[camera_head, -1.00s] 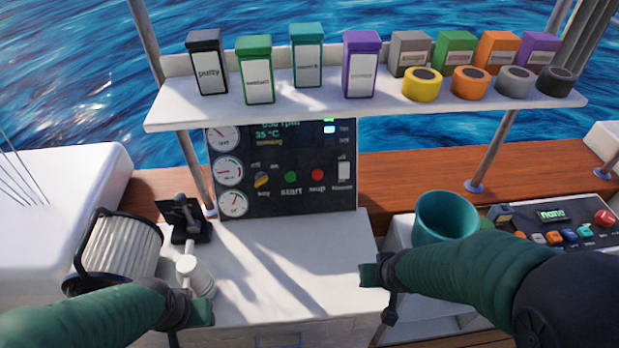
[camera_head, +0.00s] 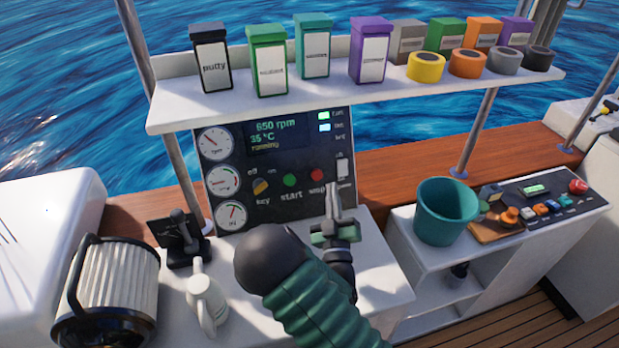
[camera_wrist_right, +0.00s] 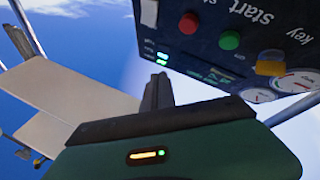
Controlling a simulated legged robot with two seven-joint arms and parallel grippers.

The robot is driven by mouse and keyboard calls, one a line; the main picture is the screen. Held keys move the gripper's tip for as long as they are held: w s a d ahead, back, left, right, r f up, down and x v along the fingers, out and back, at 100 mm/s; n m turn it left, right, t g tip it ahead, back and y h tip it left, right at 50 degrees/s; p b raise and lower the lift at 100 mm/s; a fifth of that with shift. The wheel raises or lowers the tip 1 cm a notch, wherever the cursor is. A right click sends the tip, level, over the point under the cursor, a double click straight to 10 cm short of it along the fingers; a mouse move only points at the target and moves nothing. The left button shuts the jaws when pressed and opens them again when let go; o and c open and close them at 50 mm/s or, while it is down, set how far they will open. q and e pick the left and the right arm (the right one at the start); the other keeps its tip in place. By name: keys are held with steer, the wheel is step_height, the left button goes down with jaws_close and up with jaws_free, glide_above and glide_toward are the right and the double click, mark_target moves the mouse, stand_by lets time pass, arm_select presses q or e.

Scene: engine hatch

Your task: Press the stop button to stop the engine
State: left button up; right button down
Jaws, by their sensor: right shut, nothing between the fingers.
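The red stop button (camera_head: 317,174) is on the dark engine panel (camera_head: 268,205), right of the green start button (camera_head: 290,180). In the right wrist view the red button (camera_wrist_right: 190,22) shows at the top, upside down, beside the green one (camera_wrist_right: 230,40). The panel screen reads 650 rpm and running. My right gripper (camera_head: 334,192) is shut and empty, its fingers pointing up in front of the panel, just right of and below the stop button. In the wrist view its fingers (camera_wrist_right: 157,92) appear apart from the button. My left gripper is out of view.
A white shelf (camera_head: 200,112) with several boxes and tape rolls hangs above the panel. A teal bucket (camera_head: 445,212) and a second console (camera_head: 555,200) are at the right.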

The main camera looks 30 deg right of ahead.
steer(key=b, duration=0.4)
glide_toward(317, 172)
steer(key=w+d+r, duration=0.3)
steer(key=w, duration=0.1)
steer(key=shift+a, duration=0.15)
steer(key=shift+f, duration=0.1)
stand_by(1.6)
steer(key=shift+w, duration=0.3)
steer(key=shift+w+f, duration=0.1)
steer(key=shift+w, duration=0.1)
stand_by(0.3)
steer(key=shift+w+f+b, duration=0.3)
steer(key=shift+w+b, duration=0.1)
steer(key=shift+b, duration=0.4)
stand_by(1.1)
